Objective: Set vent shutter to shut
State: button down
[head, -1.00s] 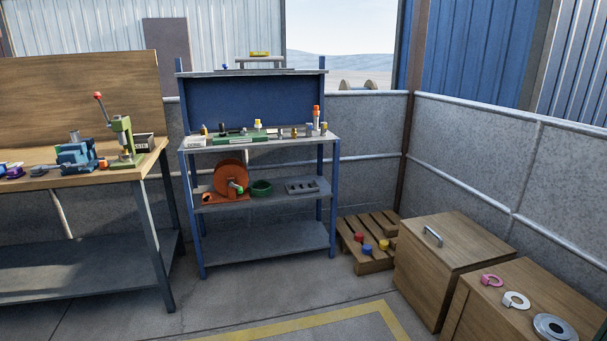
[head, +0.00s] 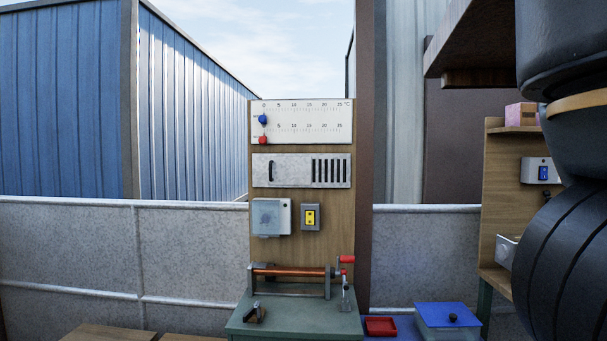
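The vent shutter (head: 301,170) is a pale metal plate on a wooden panel in the middle of the head view. It has a dark upright handle (head: 271,171) at its left end and a row of dark vertical slots (head: 329,171) at its right. The slots look dark and uncovered. My arm shows as dark rounded links along the right edge, and my gripper is outside the view.
Above the shutter is a white scale board (head: 301,121) with blue and red knobs. Below are a clear-covered box (head: 271,216), a yellow switch (head: 310,217) and a red-handled roller (head: 295,271) on a green bench (head: 295,317). A blue-lidded box (head: 447,314) stands right.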

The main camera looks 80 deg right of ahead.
aim_at(297, 171)
jog(key=z, duration=1.6)
